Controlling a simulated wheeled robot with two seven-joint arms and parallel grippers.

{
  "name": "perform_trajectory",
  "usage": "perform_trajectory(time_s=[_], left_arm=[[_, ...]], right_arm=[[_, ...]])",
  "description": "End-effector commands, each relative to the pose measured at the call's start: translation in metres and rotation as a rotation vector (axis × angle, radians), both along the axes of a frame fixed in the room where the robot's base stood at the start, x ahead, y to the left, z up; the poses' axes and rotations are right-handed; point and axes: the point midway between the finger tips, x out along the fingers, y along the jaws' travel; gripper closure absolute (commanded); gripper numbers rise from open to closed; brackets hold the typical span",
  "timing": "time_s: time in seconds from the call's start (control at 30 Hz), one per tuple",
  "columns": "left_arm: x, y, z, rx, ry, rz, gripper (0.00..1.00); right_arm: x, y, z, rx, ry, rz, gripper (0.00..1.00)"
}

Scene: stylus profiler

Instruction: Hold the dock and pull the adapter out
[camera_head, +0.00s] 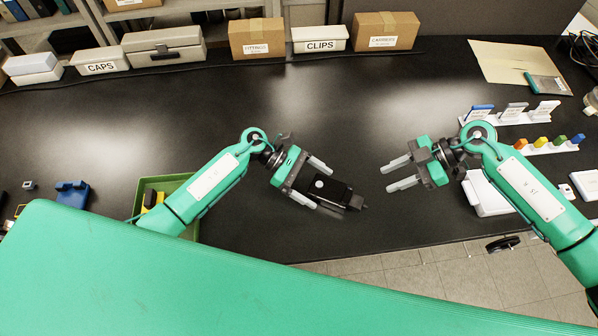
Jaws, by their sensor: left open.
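A black box-shaped dock (333,191) lies on the dark table, with a light round spot on its top. A small dark piece, probably the adapter (357,203), sticks out at its right end. My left gripper (322,185) is open, with one finger beyond the dock and one on its near side. I cannot tell whether the fingers touch it. My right gripper (388,177) is open and empty, right of the dock and apart from it, its fingers pointing left.
A green bin (146,184) is partly behind my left arm, near a blue block (73,193). Racks with coloured pieces (548,147) and a white device (484,195) are at the right. Boxes (256,38) line the back. The middle table is clear.

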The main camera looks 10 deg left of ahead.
Motion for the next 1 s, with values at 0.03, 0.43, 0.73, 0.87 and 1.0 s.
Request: perform_trajectory(time_s=[0.03, 0.43, 0.73, 0.87, 1.0], left_arm=[[-0.001, -0.006, -0.002, -0.002, 0.001, -0.001, 0.11], [-0.003, -0.018, -0.007, 0.0, -0.001, 0.001, 0.11], [-0.003, -0.018, -0.007, 0.0, -0.001, 0.001, 0.54], [-0.003, -0.017, -0.007, 0.0, -0.001, 0.001, 0.5], [-0.003, -0.017, -0.007, 0.0, -0.001, 0.001, 0.78]], right_arm=[[0.0, 0.0, 0.0, 0.0, 0.0, 0.0, 0.64], [0.0, 0.0, 0.0, 0.0, 0.0, 0.0, 0.64], [0.0, 0.0, 0.0, 0.0, 0.0, 0.0, 0.64], [0.0, 0.0, 0.0, 0.0, 0.0, 0.0, 0.64], [0.0, 0.0, 0.0, 0.0, 0.0, 0.0, 0.64]])
